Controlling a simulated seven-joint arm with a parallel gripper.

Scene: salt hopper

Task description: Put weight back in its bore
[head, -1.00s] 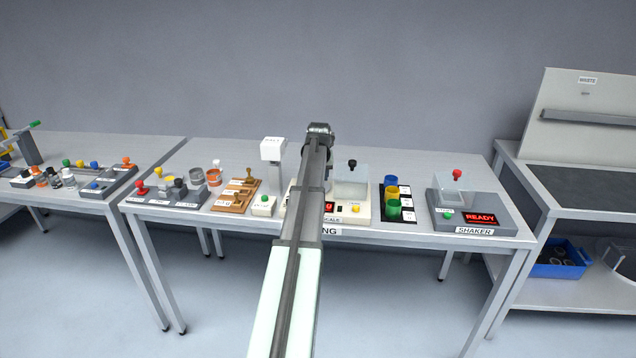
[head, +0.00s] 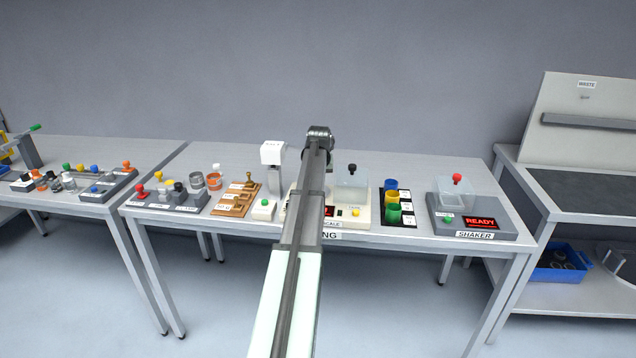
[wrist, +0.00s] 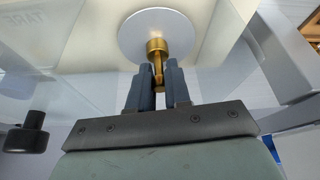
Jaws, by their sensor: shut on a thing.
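In the wrist view, my gripper (wrist: 159,82) is shut on the narrow stem of a brass weight (wrist: 157,48). The weight's wider end is against or just over the round pale pan (wrist: 135,30) of the scale; I cannot tell whether it touches. In the head view, the scale (head: 352,222) is partly hidden behind my arm, and my gripper and the held weight are hidden. The wooden weight block (head: 226,210) lies left of the scale. It has several labelled places, and one brass weight (head: 249,178) stands at its far end.
A white dispenser (head: 273,153) and a small box with a green button (head: 263,210) stand between the block and scale. The scale's clear cover has a black knob (head: 352,168). Coloured cups (head: 392,205) and the shaker (head: 480,222) are to the right.

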